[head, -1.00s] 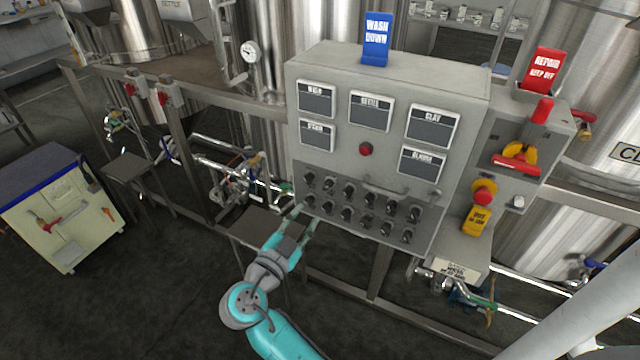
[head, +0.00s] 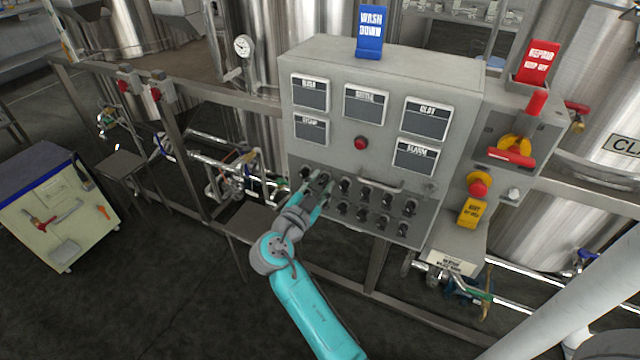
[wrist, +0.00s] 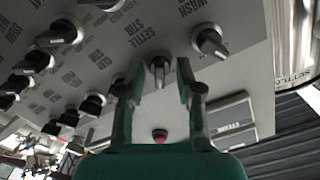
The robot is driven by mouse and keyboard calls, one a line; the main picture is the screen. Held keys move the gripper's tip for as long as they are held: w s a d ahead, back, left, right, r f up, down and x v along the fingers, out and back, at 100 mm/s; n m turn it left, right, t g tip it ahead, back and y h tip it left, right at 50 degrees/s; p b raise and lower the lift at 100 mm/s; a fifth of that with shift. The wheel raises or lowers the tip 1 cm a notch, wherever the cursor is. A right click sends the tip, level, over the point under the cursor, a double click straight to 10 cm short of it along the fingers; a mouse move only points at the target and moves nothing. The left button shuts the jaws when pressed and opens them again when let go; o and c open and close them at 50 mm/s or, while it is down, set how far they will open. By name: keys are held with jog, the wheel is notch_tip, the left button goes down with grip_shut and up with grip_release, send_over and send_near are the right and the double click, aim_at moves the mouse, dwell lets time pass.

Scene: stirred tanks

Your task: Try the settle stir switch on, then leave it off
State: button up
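The settle stir switch (wrist: 158,70) is a dark rotary knob with a light pointer, below the printed "SETTLE STIR" label (wrist: 146,32) in the wrist view. My gripper (wrist: 156,82) is open, with one finger on each side of this knob. I cannot tell whether the fingers touch it. In the head view my gripper (head: 316,190) is at the left end of the knob rows on the grey control panel (head: 330,143) and partly hides the knobs there. Whether the switch stands on or off is not clear.
Other knobs sit close by, including the wash knob (wrist: 208,42). Above are dark displays, including the settle display (head: 366,104), and a red button (head: 361,143). A handle (head: 380,184) juts out above the knobs. A red lever (head: 511,157) and emergency stop (head: 477,187) are at right.

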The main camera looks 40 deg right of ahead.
grip_shut()
jog(key=shift+n, duration=0.3)
jog(key=n, duration=1.1)
dwell(0.4)
jog(key=shift+n, duration=0.3)
grip_release()
